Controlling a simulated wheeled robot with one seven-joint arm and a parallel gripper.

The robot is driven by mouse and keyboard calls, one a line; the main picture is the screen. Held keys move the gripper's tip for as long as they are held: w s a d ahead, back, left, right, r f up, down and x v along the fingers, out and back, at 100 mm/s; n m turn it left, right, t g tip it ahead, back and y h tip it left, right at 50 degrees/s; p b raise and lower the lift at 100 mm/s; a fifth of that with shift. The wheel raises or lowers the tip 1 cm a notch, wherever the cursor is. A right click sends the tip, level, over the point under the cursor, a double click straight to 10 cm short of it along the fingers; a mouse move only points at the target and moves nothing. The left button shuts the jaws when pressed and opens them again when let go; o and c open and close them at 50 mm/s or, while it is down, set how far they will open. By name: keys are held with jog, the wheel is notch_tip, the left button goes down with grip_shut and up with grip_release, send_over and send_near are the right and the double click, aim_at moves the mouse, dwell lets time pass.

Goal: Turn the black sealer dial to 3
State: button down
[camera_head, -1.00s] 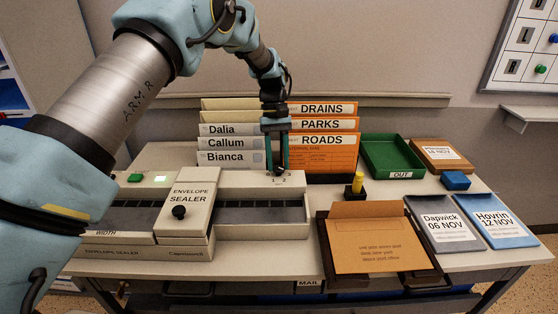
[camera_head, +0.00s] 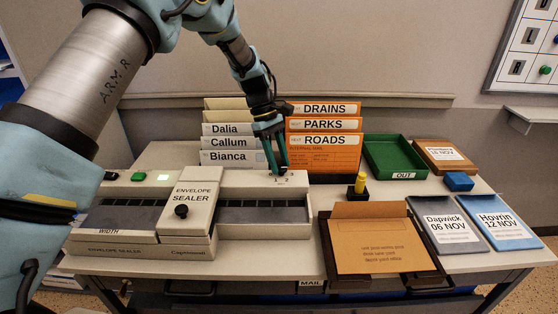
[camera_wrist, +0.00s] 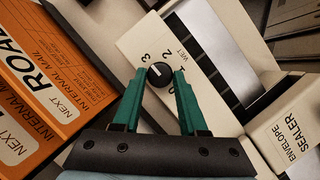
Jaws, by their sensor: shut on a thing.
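The black sealer dial (camera_wrist: 159,74) sits on the cream envelope sealer (camera_head: 240,180), on its raised back strip. It also shows small in the head view (camera_head: 279,172). In the wrist view a "3" is printed just beyond the dial, and other digits are beside it, partly hidden by a finger. A pale pointer line on the dial slants toward the side of the "3"; I cannot tell if it lines up exactly. My gripper (camera_wrist: 160,75) points down with its green fingers shut on the dial, one on each side.
Orange folders (camera_head: 322,140) and grey name files (camera_head: 231,143) stand close behind the dial. A second black knob (camera_head: 181,211) is on the sealer's front cover. A yellow-handled stamp (camera_head: 360,184), a brown envelope tray (camera_head: 378,240) and a green out tray (camera_head: 395,158) lie to the right.

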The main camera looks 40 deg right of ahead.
dwell(0.4)
jog(key=shift+c, duration=2.2)
grip_release()
jog(key=b+v, duration=0.2)
jog(key=v, duration=0.8)
jog(key=shift+w+r+b, duration=0.2)
jog(key=shift+r+b, duration=0.15)
jog(key=shift+a, duration=0.15)
